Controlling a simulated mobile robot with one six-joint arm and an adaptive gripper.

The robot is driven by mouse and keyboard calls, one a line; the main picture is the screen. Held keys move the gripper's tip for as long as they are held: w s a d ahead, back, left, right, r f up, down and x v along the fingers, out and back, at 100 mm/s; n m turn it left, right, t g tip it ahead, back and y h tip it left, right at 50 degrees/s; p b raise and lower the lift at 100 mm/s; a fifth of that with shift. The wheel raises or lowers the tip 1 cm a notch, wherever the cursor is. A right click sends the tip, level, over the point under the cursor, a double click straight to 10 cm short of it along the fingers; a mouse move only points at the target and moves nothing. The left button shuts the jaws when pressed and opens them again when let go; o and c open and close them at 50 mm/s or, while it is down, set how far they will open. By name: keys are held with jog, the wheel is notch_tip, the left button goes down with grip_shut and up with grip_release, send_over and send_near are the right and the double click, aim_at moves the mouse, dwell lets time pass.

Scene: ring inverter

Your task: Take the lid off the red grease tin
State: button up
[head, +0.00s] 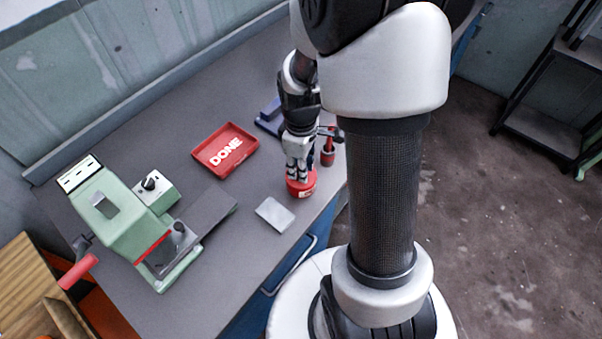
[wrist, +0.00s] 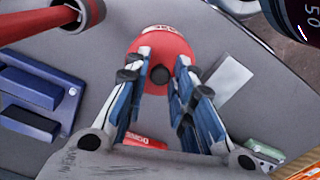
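The red grease tin (head: 301,188) stands on the grey bench near its front edge. In the wrist view the tin (wrist: 165,42) shows from above with its round red lid on and a dark round knob (wrist: 159,75) on top. My gripper (head: 297,174) is right above the tin, pointing down. In the wrist view my gripper (wrist: 163,65) has its two fingers apart, one on each side of the knob, with visible gaps. The head view does not show clearly whether the fingertips touch the lid.
A red tray marked DONE (head: 210,164) lies behind and left of the tin. A pale flat plate (head: 274,215) is at front left. A red upright item (head: 327,157) and a blue block (head: 267,117) are close by. A green machine (head: 125,220) fills the bench's left.

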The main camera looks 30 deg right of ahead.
grip_shut()
jog(key=shift+r, duration=0.1)
